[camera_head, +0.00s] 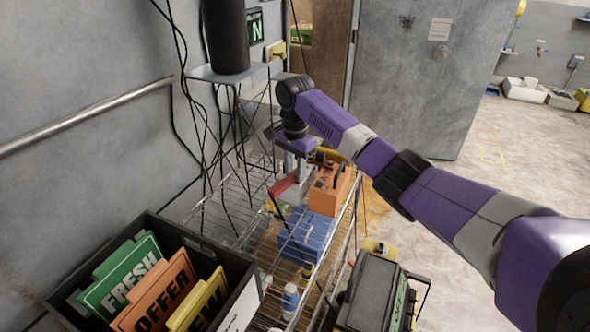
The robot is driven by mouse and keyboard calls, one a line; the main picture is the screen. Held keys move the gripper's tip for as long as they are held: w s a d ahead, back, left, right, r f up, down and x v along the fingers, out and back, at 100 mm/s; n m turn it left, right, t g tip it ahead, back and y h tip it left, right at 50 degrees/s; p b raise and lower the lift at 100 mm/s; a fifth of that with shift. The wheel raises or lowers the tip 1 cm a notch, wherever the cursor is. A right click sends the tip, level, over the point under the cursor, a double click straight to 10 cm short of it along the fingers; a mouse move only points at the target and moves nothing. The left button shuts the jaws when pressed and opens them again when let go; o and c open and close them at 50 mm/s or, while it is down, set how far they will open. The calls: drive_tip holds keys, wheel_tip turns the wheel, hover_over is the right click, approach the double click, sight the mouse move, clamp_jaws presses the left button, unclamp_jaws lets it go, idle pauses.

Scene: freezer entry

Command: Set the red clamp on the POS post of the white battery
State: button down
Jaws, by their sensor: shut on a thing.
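My gripper (296,176) points down over the wire rack, at the end of my purple and grey arm. It is shut on the red clamp (283,187), a small red piece that slants out to the left of the fingers. The clamp is in the air or just above the things on the rack; I cannot tell which. I cannot make out the white battery or its POS post; the gripper and clamp cover part of that area. An orange box (326,192) with a dark handle stands just right of the gripper.
A blue crate (304,234) and small bottles (290,300) sit on the wire rack (222,214). A dark box of signs (243,280) is at lower left, a black and yellow case (370,290) at lower right. Dark cables hang on the left wall. Floor at right is open.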

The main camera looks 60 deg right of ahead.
sight(295, 175)
drive_tip(key=shift+f, duration=0.1)
drive_tip(key=c, duration=1)
unclamp_jaws()
wheel_tip(295, 175, up, 8)
drive_tip(key=shift+f+b, duration=0.1)
drive_tip(key=shift+b, duration=0.4)
